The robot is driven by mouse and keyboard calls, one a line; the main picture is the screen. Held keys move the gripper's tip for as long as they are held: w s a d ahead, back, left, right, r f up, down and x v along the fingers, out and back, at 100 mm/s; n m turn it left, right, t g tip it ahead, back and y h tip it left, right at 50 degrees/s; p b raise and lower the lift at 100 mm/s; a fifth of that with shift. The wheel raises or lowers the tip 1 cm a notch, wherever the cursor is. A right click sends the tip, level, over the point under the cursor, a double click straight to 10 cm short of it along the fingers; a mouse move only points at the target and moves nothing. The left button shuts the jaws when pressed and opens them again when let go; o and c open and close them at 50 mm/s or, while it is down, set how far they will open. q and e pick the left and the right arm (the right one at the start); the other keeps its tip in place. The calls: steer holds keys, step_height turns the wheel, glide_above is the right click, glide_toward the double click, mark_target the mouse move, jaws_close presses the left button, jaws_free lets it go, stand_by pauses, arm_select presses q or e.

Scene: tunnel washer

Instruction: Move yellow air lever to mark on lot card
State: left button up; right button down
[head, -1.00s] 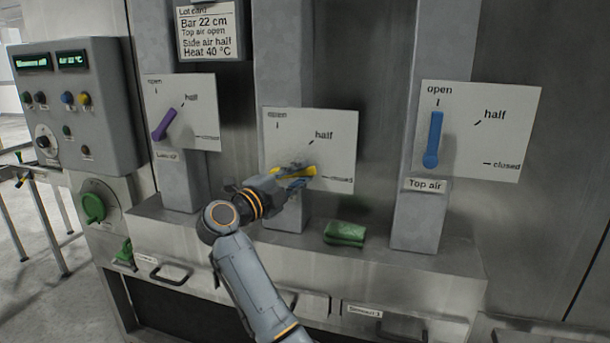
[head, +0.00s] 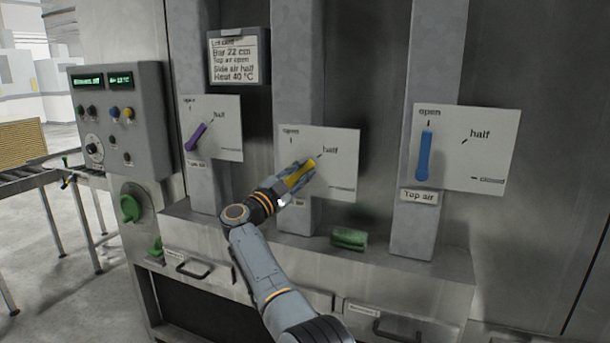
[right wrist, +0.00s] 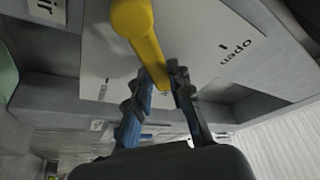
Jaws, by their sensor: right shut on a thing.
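The yellow air lever (head: 311,166) is on the middle white plate (head: 345,172), marked open, half and closed. It slants up to the right, its tip by the half mark. My right gripper (head: 298,178) is shut around the lever and hides part of it. In the right wrist view the yellow lever (right wrist: 140,32) runs between the two fingers (right wrist: 162,82). The lot card (head: 235,58) hangs at upper left and reads Bar 22 cm, Top air open, Side air half, Heat 40 °C. My left gripper is out of view.
A purple lever (head: 196,137) is on the left plate and a blue lever (head: 424,155) points to open on the right plate. A green block (head: 349,239) lies on the ledge below. A control box (head: 121,122) stands at left.

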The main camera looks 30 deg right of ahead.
steer(key=shift+r, duration=0.15)
stand_by(0.3)
steer(key=c, duration=1.2)
jaws_free()
steer(key=shift+d, duration=0.1)
steer(key=shift+f, duration=0.2)
steer(key=v, duration=1.1)
steer(key=shift+a, duration=0.4)
steer(key=shift+s+f, duration=0.1)
steer(key=shift+f, duration=0.1)
